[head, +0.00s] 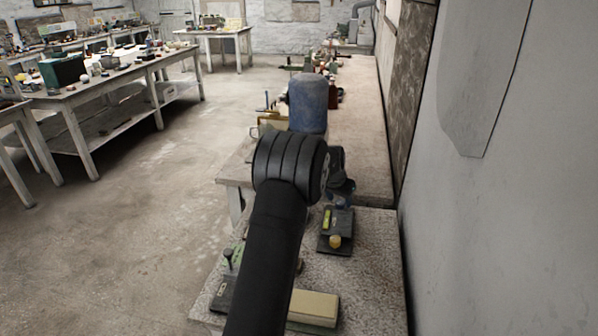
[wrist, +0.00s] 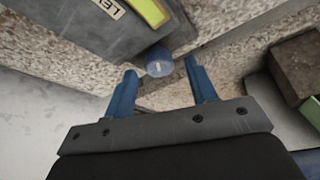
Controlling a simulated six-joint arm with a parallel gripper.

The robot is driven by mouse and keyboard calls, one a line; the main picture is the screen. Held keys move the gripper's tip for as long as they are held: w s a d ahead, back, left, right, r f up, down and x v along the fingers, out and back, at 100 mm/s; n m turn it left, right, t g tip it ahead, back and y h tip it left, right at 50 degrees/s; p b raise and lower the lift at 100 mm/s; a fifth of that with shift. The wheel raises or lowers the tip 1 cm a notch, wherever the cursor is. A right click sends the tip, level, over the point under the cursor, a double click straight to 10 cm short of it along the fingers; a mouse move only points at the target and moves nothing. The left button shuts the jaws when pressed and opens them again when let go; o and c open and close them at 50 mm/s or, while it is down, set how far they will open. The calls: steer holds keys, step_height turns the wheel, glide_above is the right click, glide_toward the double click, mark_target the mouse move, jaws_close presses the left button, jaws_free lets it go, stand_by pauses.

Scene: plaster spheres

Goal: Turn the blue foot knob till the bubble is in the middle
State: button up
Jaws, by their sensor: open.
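The blue foot knob (wrist: 158,62), with a pale mark on it, sits at the edge of a dark grey plate (wrist: 120,42) in the wrist view. My gripper (wrist: 160,67) is open, its two blue fingertips on either side of the knob with a gap at each side. The yellow-green level vial (wrist: 148,10) is cut off by the top edge; I cannot make out its bubble. In the head view the plate (head: 343,222) lies on the bench with the vial (head: 327,218) on it. My gripper (head: 344,192) is at its far end and partly hidden; the blue knob cannot be told apart there.
A yellow knob (head: 335,241) is at the plate's near end. The wall (head: 480,220) is close on the right. Bench right of the plate is clear.

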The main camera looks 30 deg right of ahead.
steer(key=v, duration=1.6)
steer(key=s+a+r+n, duration=0.1)
steer(key=s+a+r, duration=0.1)
steer(key=a, duration=0.5)
steer(key=s+a+r+n+t, duration=0.1)
steer(key=s+a+r, duration=0.1)
steer(key=a+r, duration=0.2)
steer(key=shift+a, duration=1.75)
steer(key=w+d+f+n, duration=0.1)
steer(key=d+f, duration=0.2)
steer(key=d, duration=0.5)
steer(key=w+d+f+n, duration=0.1)
steer(key=d+f+n, duration=0.15)
steer(key=d, duration=0.55)
steer(key=shift+m+y, duration=0.3)
steer(key=shift+m, duration=0.15)
steer(key=x, duration=1.7)
steer(key=shift+w+a+f, duration=0.15)
steer(key=shift+w+f, duration=0.05)
steer(key=shift+f, duration=0.25)
steer(key=c, duration=1)
steer(key=shift+o, duration=0.2)
